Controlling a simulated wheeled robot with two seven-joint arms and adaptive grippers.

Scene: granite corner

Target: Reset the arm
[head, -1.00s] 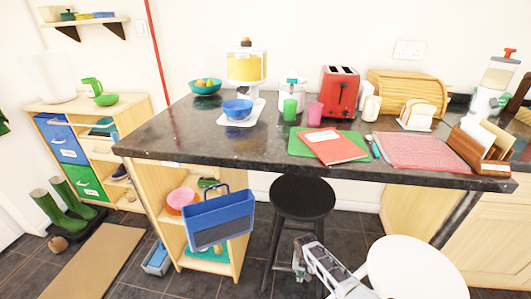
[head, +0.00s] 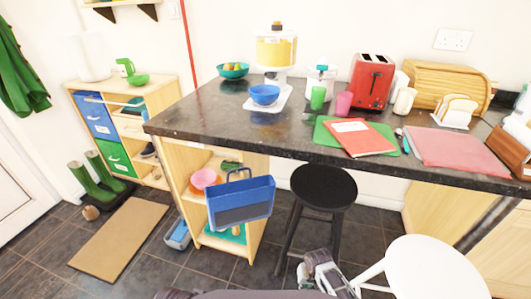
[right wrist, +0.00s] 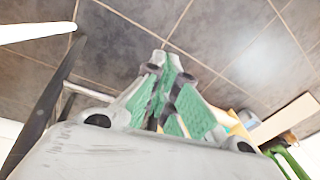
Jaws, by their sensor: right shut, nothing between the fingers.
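My right gripper (head: 312,268) is low in the head view, in front of the black stool and left of the white stool, below the level of the worktop. In the right wrist view its green-padded fingers (right wrist: 168,73) are together, with nothing between them, against dark floor tiles. It appears clear of the furniture. My left gripper does not show clearly; only dark parts of my own body show along the bottom edge of the head view.
The black stool (head: 323,187) and white stool (head: 430,268) stand close by. The dark worktop (head: 215,118) carries a red toaster (head: 371,82) and bowls.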

